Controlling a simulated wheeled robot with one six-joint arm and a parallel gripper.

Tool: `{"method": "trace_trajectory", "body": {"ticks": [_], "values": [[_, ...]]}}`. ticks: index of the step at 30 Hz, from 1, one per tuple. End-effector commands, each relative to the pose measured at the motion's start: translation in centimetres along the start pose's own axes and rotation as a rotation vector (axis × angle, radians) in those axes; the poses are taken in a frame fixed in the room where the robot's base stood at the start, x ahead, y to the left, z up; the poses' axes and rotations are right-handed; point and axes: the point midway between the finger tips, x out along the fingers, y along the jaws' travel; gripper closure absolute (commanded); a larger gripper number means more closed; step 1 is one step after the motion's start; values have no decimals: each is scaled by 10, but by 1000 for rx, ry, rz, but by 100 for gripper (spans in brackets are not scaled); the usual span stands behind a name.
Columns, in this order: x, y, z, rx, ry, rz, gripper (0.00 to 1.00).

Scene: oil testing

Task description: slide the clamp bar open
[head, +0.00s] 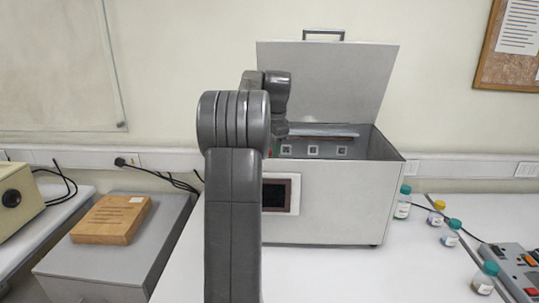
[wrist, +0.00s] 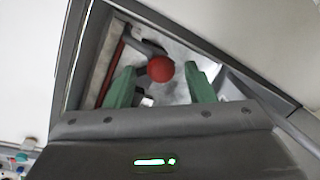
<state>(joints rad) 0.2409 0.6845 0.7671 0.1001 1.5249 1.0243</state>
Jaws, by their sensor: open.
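The open metal box (head: 330,200) stands on the white table with its lid raised. A grey bar (head: 322,134), which looks like the clamp bar, runs across inside near the back wall. In the wrist view a round red knob (wrist: 160,69) shows inside the box, with grey metal behind it. My gripper (wrist: 160,78) reaches into the box with its two green fingers apart, one on each side of the knob. I see gaps between knob and fingers; the depth between them is unclear. In the head view my arm hides the box's left part and most of the gripper.
The raised lid (head: 325,85) stands behind the opening, and the box walls surround my gripper closely. Several small bottles (head: 403,203) stand right of the box, near a grey control device (head: 512,268). A wooden block (head: 112,220) lies on a grey cabinet at left.

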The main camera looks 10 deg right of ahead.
Motion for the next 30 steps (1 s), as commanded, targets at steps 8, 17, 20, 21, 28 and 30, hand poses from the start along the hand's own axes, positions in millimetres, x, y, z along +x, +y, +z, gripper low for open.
{"method": "trace_trajectory", "body": {"ticks": [8,17,20,21,28,30], "values": [[24,0,0,0,0,0,51],[25,0,0,0,0,0,55],[25,0,0,0,0,0,75],[25,0,0,0,0,0,83],[25,0,0,0,0,0,100],[25,3,2,0,-1,1,100]]}}
